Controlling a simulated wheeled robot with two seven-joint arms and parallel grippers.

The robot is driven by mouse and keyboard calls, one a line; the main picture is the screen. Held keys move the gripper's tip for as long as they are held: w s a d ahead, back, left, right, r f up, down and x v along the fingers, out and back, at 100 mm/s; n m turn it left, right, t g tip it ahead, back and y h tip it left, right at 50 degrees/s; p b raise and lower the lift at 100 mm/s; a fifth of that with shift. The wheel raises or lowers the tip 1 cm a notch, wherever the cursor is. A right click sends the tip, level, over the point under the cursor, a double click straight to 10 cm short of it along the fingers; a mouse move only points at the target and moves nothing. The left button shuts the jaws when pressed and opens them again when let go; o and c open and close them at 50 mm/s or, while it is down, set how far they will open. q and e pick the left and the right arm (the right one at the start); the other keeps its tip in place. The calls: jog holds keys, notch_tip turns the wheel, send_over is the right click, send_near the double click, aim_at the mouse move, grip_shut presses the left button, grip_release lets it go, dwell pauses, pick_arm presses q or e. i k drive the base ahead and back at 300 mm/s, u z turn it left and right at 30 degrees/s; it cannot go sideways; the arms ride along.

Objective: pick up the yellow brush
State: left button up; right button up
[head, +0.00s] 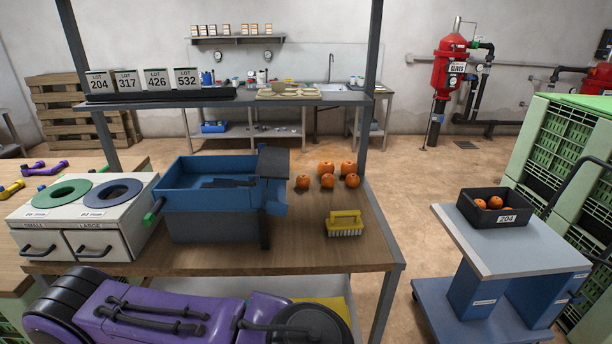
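The yellow brush (345,222) rests on the wooden workbench (300,258), near its right end. It has a raised yellow handle on top and pale bristles facing down. Its whole near side shows and nothing covers it. Neither of my grippers shows in the head view.
A blue and grey bin (212,222) stands left of the brush. Several orange round fruits (327,181) lie behind it. A white box with two ringed holes (85,220) is at the left. A cart (510,245) with a black crate (496,221) stands right. Bench around the brush is clear.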

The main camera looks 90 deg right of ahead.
aim_at(349, 226)
jog(key=k, duration=0.9)
jog(key=z, duration=0.2)
